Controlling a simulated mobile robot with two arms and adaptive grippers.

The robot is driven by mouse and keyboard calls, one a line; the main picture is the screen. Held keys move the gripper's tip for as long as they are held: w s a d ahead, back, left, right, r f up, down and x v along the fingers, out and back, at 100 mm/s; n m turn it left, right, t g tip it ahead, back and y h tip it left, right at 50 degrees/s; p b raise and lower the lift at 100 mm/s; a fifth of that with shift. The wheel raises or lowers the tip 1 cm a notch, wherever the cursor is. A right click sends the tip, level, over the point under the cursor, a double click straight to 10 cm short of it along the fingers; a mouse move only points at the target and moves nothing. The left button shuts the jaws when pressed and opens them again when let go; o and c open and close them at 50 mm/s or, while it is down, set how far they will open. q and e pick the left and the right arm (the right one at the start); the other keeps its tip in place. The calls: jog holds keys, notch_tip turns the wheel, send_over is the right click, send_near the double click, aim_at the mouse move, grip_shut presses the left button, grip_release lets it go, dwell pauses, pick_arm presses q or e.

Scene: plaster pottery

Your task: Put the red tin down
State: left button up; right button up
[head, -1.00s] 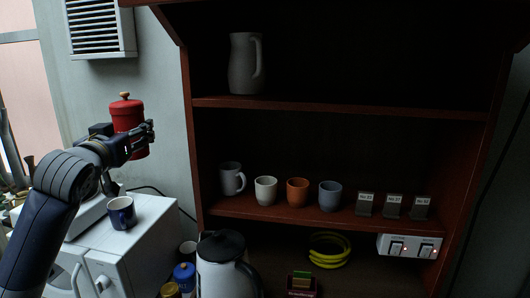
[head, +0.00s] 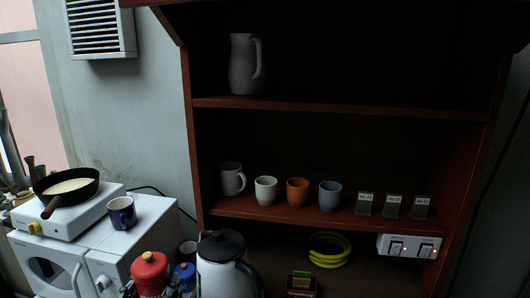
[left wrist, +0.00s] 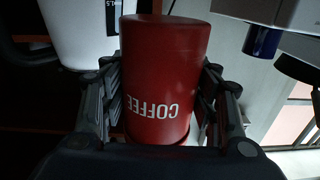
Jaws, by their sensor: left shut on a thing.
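The red tin (head: 150,271) with a domed lid and a small knob stands upright low at the bottom left of the head view. Its lower part is cut off by the frame edge. In the left wrist view the red tin (left wrist: 160,60) shows its COFFEE label upside down. My left gripper (left wrist: 162,78) is shut on the tin, one finger on each side. In the head view only dark bits of this gripper show beside the tin. What lies under the tin is hidden. My right gripper is in neither view.
A blue-lidded tin (head: 185,274) and a white kettle (head: 222,270) stand close to the right of the red tin. A white oven (head: 95,250) with a blue mug (head: 121,212) and a frying pan (head: 68,187) on a hob are left. Cups line the shelf (head: 340,224).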

pick_arm(q)
jog(key=shift+s+d+f+n+y, duration=1.1)
jog(key=shift+s+d, duration=1)
jog(key=shift+s, duration=1.6)
notch_tip(320, 180, down, 6)
jog(key=b, duration=0.6)
jog(key=shift+f+y+b, duration=0.2)
jog(key=shift+y+b, duration=0.1)
jog(key=shift+b, duration=0.1)
